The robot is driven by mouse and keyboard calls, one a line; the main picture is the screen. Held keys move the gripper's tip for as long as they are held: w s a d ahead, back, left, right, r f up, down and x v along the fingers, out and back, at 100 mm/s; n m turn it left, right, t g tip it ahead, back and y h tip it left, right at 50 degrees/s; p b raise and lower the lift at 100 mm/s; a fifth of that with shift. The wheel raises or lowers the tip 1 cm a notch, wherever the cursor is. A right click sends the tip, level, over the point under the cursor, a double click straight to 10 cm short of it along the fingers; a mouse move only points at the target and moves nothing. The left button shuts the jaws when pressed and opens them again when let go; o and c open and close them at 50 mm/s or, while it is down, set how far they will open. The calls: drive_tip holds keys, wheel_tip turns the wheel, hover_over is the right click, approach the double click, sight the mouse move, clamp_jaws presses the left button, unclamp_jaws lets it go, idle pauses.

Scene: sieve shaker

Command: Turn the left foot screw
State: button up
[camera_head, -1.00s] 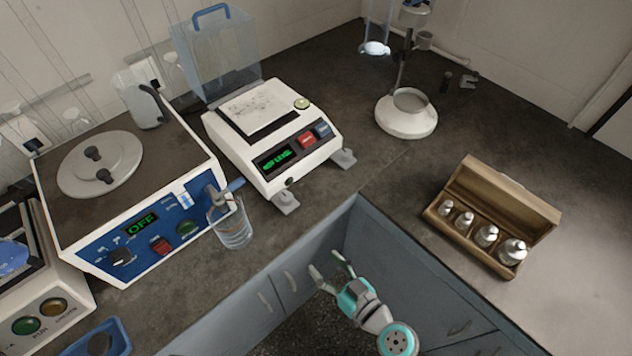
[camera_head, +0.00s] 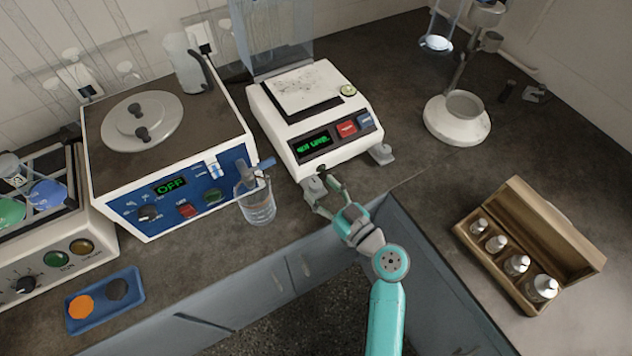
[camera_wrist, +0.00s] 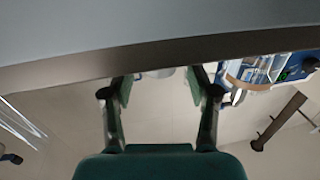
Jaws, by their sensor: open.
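The white balance (camera_head: 325,140) stands on the dark bench, its green display reading what looks like "NOT LEVEL". Its left foot screw (camera_head: 312,185) is at the front left corner, partly covered by my gripper. Its right foot screw (camera_head: 382,153) is clear at the front right. My gripper (camera_head: 318,187) is open, with its fingertips right at the left foot. In the wrist view the two fingers (camera_wrist: 162,88) stand apart, and a small pale piece, probably the foot, shows between their tips. I cannot tell whether they touch it.
A wooden box of weights (camera_head: 525,250) is at the right. A blue tray (camera_head: 105,300) lies front left.

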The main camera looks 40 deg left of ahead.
drive_tip(key=shift+x, duration=1.4)
clamp_jaws()
drive_tip(key=shift+s+t, duration=0.1)
drive_tip(key=shift+t, duration=0.2)
drive_tip(key=shift+f+m+t+h, duration=0.1)
drive_tip(key=shift+m+t+h, duration=0.3)
drive_tip(key=shift+m+t, duration=0.45)
drive_tip(key=shift+f+m+t+h, duration=0.1)
drive_tip(key=shift+m+t+h, duration=0.9)
drive_tip(key=shift+t, duration=0.85)
drive_tip(key=shift+m+t, duration=0.3)
drive_tip(key=shift+m, duration=0.15)
